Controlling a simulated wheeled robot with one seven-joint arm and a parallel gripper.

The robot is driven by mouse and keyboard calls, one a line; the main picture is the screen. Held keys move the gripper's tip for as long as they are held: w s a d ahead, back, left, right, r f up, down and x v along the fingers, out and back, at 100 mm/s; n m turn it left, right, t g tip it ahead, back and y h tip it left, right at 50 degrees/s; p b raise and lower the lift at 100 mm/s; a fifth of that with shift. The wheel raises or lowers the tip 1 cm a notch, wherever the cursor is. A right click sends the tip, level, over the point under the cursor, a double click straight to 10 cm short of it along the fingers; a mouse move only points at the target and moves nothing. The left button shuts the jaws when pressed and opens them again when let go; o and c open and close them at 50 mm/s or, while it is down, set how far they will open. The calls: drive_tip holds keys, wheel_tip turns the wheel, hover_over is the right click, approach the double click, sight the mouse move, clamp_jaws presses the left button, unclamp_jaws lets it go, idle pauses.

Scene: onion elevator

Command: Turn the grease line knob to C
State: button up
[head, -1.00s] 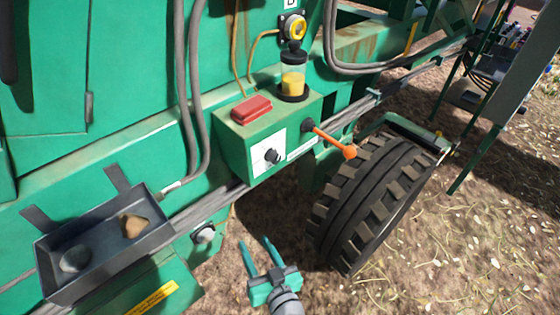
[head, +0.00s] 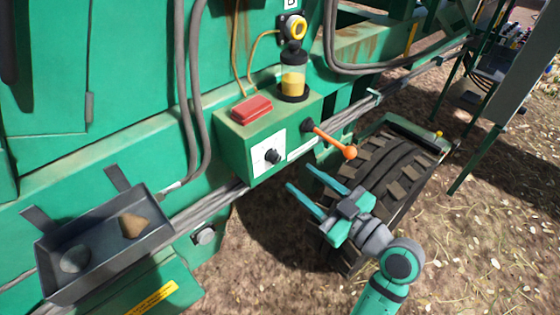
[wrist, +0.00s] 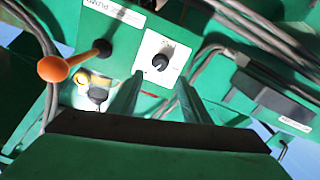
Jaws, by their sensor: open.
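The small black knob (head: 272,156) sits on a white label plate on the front of the green box (head: 232,150). In the wrist view the knob (wrist: 160,62) shows between and beyond my two fingertips, with its plate (wrist: 168,50) around it. The lettering is too small to read. My gripper (head: 302,190) is open and empty. It is in front of the box, below and to the right of the knob in the head view, and apart from it. In the wrist view my gripper (wrist: 158,88) has both fingers pointing toward the plate.
An orange-tipped lever (head: 335,143) sticks out from the box's right side, near my gripper. A grease reservoir (head: 293,80) and a red block (head: 251,109) are on top. A grey tray (head: 105,262) with two stones hangs at left. A large tyre (head: 400,180) stands behind my gripper.

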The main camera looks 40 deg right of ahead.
sight(277, 160)
drive_tip(key=w, duration=0.9)
drive_tip(key=shift+w+a, duration=0.1)
drive_tip(key=shift+a, duration=0.3)
drive_tip(key=c, duration=1)
